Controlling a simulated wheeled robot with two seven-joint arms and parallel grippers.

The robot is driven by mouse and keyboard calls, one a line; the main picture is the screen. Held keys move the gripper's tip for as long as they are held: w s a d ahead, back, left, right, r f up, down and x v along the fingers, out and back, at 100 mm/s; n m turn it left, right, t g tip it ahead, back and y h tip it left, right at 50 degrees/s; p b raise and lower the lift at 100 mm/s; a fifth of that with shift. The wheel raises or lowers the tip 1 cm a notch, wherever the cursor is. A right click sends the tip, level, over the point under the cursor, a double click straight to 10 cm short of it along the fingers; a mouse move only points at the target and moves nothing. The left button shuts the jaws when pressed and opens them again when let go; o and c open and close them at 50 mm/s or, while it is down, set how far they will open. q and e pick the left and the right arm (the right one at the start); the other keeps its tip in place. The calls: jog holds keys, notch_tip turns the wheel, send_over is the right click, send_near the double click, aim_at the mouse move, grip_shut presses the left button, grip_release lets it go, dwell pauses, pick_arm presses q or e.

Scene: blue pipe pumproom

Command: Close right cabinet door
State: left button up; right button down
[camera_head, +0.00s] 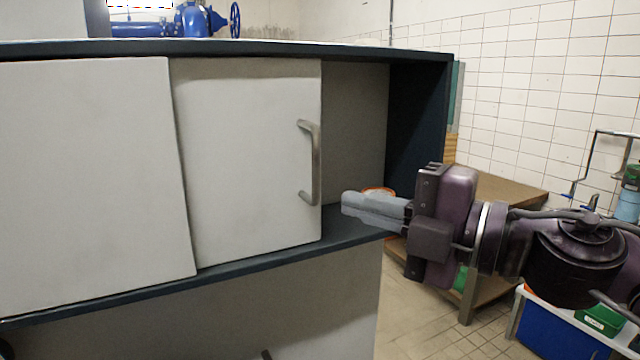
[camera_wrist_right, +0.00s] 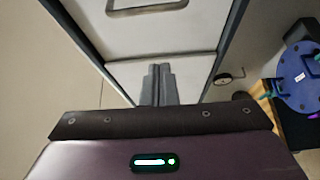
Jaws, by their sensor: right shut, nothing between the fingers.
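The right cabinet door (camera_head: 250,160) is a pale grey sliding panel with a vertical metal handle (camera_head: 313,163) near its right edge. An open gap lies to its right, showing the cabinet's inside (camera_head: 355,140). My right gripper (camera_head: 345,203) is shut and empty, just right of the handle's lower end and in front of the gap; it does not appear to grip the handle. Its closed fingers show in the right wrist view (camera_wrist_right: 158,78), with pale panels beyond. My left gripper is not in view.
The left door panel (camera_head: 85,180) covers the cabinet's left side. The dark cabinet frame (camera_head: 420,110) bounds the opening on the right. A wooden table (camera_head: 505,190) stands behind my right arm, with a blue bin (camera_head: 545,325) at lower right.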

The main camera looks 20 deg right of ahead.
aim_at(319, 183)
jog(key=w+a+p, duration=0.1)
jog(key=w+p, duration=0.1)
jog(key=w+a+p, duration=0.1)
jog(key=w+p, duration=0.2)
jog(key=w+a+p, duration=0.2)
jog(key=w, duration=0.1)
jog(key=shift+w+r+p, duration=0.1)
jog(key=shift+w+p, duration=0.05)
jog(key=shift+p, duration=0.15)
jog(key=shift+w+d, duration=0.15)
jog(key=shift+d, duration=0.35)
